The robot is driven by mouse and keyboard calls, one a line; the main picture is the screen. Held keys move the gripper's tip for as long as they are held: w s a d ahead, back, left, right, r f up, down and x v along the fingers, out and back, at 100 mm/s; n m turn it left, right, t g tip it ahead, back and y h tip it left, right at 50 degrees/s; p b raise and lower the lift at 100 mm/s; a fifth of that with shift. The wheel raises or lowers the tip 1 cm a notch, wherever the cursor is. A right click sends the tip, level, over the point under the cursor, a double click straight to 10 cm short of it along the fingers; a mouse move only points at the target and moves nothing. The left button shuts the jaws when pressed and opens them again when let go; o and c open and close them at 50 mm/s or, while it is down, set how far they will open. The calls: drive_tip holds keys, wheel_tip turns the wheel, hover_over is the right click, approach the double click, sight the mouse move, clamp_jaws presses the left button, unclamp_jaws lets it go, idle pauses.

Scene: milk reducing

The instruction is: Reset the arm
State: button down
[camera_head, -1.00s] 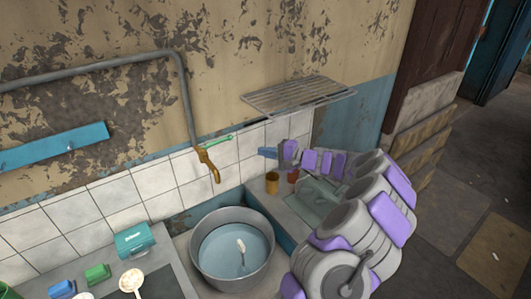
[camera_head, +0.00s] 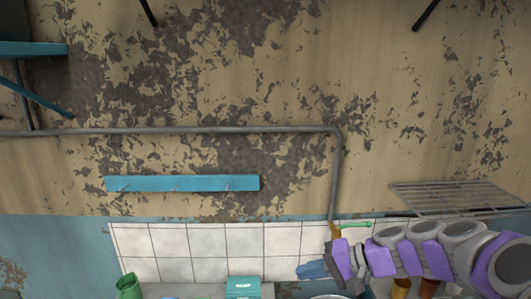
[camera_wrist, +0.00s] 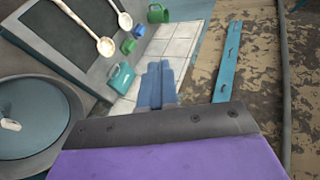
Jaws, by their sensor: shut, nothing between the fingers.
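My arm reaches in from the lower right in the head view, grey with purple panels. My gripper (camera_head: 308,269) has blue fingers and points left in front of the white tiles. In the wrist view its fingers (camera_wrist: 158,80) lie side by side, shut and empty. They appear over the tiled wall, to the right of a teal box (camera_wrist: 120,78). I see no contact with anything.
A blue hook rail (camera_head: 182,183), a pipe (camera_head: 200,131) and a wire rack (camera_head: 455,197) are on the wall. A green mug (camera_head: 129,287) stands at lower left.

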drive_tip(key=s+a+f+n+g+h, duration=0.1)
drive_tip(key=s+f+n+g+h, duration=0.2)
drive_tip(key=s, duration=0.8)
drive_tip(key=s+a+f+n+g+h, duration=0.1)
drive_tip(key=s+a+f+g+h, duration=0.2)
drive_tip(key=s, duration=0.8)
drive_tip(key=s+d+f+h+b, duration=0.1)
drive_tip(key=s+d+f+h, duration=0.1)
drive_tip(key=s+d+h, duration=0.3)
drive_tip(key=s+d, duration=0.3)
drive_tip(key=s, duration=0.2)
drive_tip(key=shift+s+d+f+t+h, duration=0.15)
drive_tip(key=shift+d+f+t+h, duration=0.1)
drive_tip(key=shift+d+t+h, duration=0.15)
drive_tip(key=c, duration=1.8)
unclamp_jaws()
drive_tip(key=shift+a, duration=0.15)
